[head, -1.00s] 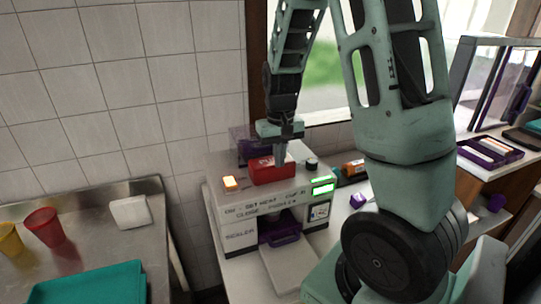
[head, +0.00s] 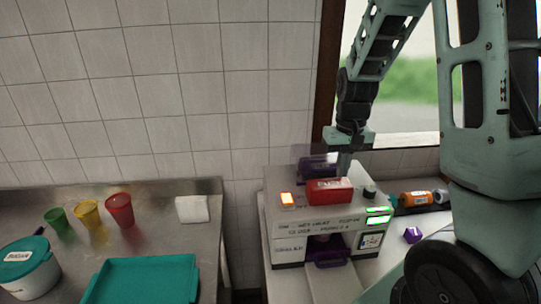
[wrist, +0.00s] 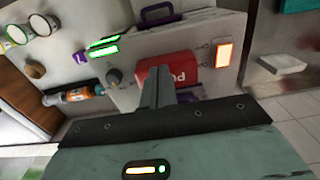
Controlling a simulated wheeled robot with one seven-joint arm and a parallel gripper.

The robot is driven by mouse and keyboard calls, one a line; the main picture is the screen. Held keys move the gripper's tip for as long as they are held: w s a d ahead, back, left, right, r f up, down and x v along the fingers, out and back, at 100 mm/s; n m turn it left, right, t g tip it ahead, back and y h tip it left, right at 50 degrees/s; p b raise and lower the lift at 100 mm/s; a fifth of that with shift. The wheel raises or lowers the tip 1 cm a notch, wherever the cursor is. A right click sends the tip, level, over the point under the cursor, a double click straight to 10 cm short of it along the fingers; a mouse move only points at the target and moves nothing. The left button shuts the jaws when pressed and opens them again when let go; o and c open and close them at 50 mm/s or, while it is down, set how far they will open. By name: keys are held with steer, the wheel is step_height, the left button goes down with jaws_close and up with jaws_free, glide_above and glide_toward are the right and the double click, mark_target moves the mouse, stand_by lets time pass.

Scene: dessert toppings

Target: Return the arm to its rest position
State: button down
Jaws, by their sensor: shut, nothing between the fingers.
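My gripper (head: 345,164) is shut and empty. In the head view it points down just above and behind a red block marked with white letters (head: 329,191) on top of a white sealer machine (head: 290,227). In the wrist view my closed fingers (wrist: 156,88) overlap the same red block (wrist: 181,68), so I cannot tell whether they touch it. The machine has a lit orange button (head: 287,199), green lit displays (head: 378,215), a dark knob (head: 369,191) and a purple drawer handle (head: 330,257) at its front.
A metal table (head: 160,232) at left holds green (head: 56,218), yellow (head: 88,213) and red (head: 119,209) cups, a white block (head: 192,209), a teal tray (head: 150,262) and a lidded tub (head: 28,277). An orange bottle (head: 414,198) lies right of the machine. A window is behind my arm.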

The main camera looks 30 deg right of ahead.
steer(key=s+a+f+n+b, duration=0.1)
steer(key=a+f+n+b, duration=0.15)
steer(key=a, duration=0.45)
steer(key=s+a+f+n+y+b, duration=0.1)
steer(key=a+f+n+b, duration=0.15)
steer(key=a, duration=0.55)
steer(key=s+a+f+n+b, duration=0.1)
steer(key=s+a+n+b, duration=0.1)
steer(key=a+b, duration=0.35)
steer(key=s+a+f+n+b, duration=0.2)
steer(key=s+a+n, duration=0.1)
steer(key=s+a, duration=0.3)
steer(key=s+a+f+n+b, duration=0.2)
steer(key=s+a+f+n, duration=0.1)
steer(key=s+a, duration=0.3)
steer(key=shift+s+a, duration=0.25)
steer(key=shift+a, duration=0.05)
steer(key=shift+f, duration=0.1)
